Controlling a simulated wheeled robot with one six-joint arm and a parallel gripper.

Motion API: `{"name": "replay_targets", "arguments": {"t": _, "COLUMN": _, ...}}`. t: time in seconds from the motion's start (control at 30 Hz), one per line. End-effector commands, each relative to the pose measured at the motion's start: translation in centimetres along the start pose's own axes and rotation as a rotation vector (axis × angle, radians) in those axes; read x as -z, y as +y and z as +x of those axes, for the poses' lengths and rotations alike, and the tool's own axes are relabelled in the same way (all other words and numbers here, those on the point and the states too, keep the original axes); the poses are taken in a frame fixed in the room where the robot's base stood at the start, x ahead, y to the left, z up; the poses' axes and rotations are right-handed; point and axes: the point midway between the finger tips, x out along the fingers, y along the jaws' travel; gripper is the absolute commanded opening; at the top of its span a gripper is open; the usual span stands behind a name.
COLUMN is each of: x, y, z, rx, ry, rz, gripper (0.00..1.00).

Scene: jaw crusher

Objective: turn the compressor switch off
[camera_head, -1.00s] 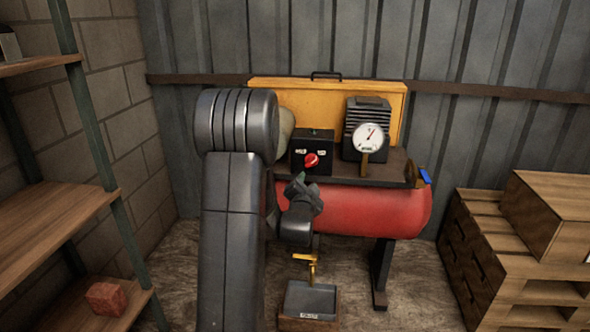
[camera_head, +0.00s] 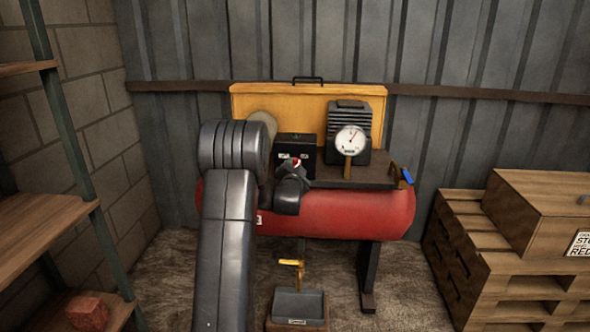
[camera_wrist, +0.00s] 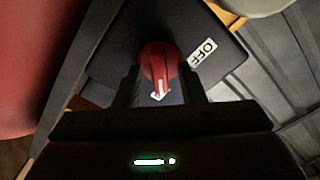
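The compressor switch is a red knob (camera_wrist: 158,60) on a black box (camera_wrist: 120,38). A white OFF label (camera_wrist: 202,52) sits to the upper right of the knob in the wrist view. A white mark on the knob points down in that view, toward my gripper, with a partly hidden white patch beside it. My gripper (camera_wrist: 161,82) has its two fingers apart, one on each side of the knob's lower part; whether they touch it is unclear. In the head view my gripper (camera_head: 293,172) covers much of the knob on the box (camera_head: 296,143).
The red compressor tank (camera_head: 345,213) lies below the switch box. A pressure gauge (camera_head: 350,140) stands to its right, and a yellow panel (camera_head: 270,98) behind. A small box with a yellow handle (camera_head: 297,305) is below. Wooden pallets (camera_head: 500,270) are at right, shelves (camera_head: 45,220) at left.

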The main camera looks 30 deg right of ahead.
Motion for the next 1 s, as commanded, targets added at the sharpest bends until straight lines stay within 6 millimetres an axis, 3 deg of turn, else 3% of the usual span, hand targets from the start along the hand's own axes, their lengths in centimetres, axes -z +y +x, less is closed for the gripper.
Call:
{"name": "replay_targets", "arguments": {"t": 0.27, "x": 0.0, "y": 0.01, "z": 0.13, "rx": -0.001, "ry": -0.001, "rz": 0.0, "gripper": 0.36}}
{"name": "replay_targets", "arguments": {"t": 0.47, "x": 0.0, "y": 0.0, "z": 0.12, "rx": 0.0, "ry": 0.0, "rz": 0.0, "gripper": 0.01}}
{"name": "replay_targets", "arguments": {"t": 1.0, "x": -0.15, "y": 0.06, "z": 0.13, "rx": 0.0, "ry": 0.0, "rz": -0.118, "gripper": 0.0}}
